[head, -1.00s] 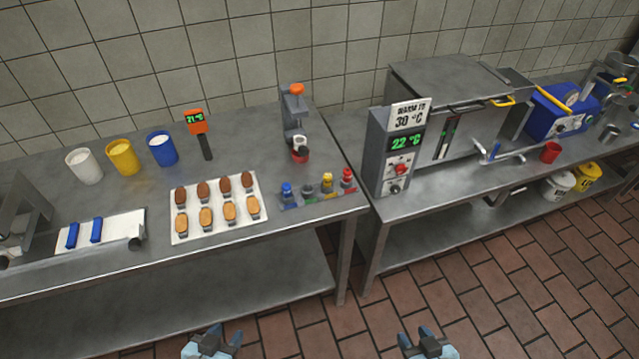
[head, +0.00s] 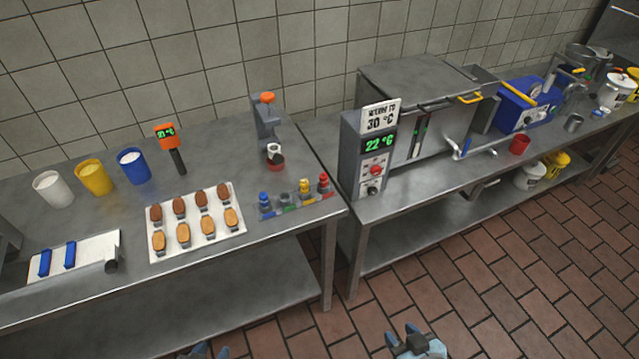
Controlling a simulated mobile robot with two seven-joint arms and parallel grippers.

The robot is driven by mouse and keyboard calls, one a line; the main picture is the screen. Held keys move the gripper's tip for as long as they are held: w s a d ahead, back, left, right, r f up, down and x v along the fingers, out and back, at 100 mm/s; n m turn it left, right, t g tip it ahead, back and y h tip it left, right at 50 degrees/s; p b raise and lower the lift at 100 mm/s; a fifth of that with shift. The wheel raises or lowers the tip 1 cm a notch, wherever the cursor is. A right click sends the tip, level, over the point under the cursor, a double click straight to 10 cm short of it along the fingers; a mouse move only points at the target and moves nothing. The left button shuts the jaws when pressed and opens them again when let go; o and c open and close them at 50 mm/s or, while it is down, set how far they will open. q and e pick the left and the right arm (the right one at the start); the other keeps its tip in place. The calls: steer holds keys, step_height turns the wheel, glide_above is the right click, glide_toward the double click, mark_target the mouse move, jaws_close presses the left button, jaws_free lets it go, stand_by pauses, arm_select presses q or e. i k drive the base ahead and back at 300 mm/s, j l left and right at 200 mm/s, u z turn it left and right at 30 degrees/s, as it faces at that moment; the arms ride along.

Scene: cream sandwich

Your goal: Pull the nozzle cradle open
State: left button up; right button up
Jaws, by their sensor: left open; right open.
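A grey upright stand (head: 266,128) with an orange knob on top and a small white-and-red cup-like part at its foot stands at the back right of the left table. In front of it is a low rack (head: 290,208) with several nozzle-like pieces in blue, grey, yellow and red. I cannot tell for sure which of these is the nozzle cradle. My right gripper (head: 408,333) is open and empty at the bottom edge, over the floor before the tables. My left gripper (head: 205,351) is open at the bottom edge, mostly cut off. Both are well away from the stand and rack.
The left table holds a tray (head: 238,184) of brown and golden pieces, three cups and an orange thermometer (head: 167,134). The right table holds a grey machine (head: 362,150) reading 22 °C and a blue machine (head: 515,110). The tiled floor in front is clear.

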mark_target(274, 150)
steer(key=i+j, duration=0.45)
steer(key=i+j+z, duration=0.1)
steer(key=i+j, duration=0.3)
steer(key=j, duration=0.25)
